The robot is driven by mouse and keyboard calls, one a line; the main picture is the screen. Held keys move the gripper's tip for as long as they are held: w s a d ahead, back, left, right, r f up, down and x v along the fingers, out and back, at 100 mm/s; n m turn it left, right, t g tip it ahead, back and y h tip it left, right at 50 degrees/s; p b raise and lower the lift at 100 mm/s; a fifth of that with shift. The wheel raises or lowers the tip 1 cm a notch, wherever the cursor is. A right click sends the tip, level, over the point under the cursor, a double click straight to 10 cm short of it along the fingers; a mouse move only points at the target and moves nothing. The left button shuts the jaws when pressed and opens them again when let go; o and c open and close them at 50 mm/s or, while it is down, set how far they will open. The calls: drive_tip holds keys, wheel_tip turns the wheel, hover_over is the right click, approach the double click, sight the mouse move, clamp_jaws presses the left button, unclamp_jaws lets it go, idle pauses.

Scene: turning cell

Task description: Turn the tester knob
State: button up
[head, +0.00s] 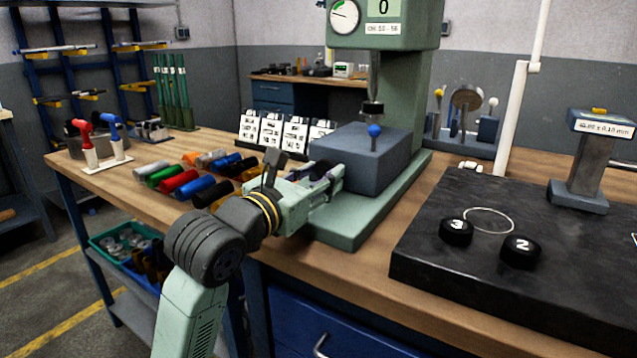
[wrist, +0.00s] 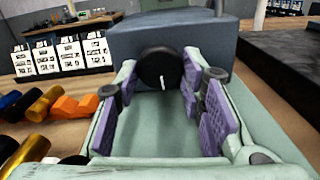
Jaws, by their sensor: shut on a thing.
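The green hardness tester (head: 408,100) stands on the bench, with a dial and a display reading 0 on its head. On the front of its grey block (head: 365,150) is a round black tester knob (wrist: 155,66), seen in the wrist view with a short white mark at its lower edge, roughly upright. My gripper (wrist: 160,76) is shut on the knob, its purple-padded fingers on the knob's left and right sides. In the head view my gripper (head: 335,172) is at the block's left face, and the knob is hidden there.
Coloured cylinders (head: 178,181) and white cards (head: 295,135) lie or stand to the left.

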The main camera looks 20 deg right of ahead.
drive_tip(key=shift+f+m+b, duration=0.15)
drive_tip(key=shift+m+b, duration=0.55)
drive_tip(key=shift+m, duration=0.1)
drive_tip(key=shift+r, duration=0.2)
drive_tip(key=o, duration=1.1)
drive_tip(key=shift+a, duration=0.1)
drive_tip(key=v, duration=1.2)
drive_tip(key=shift+s, duration=0.1)
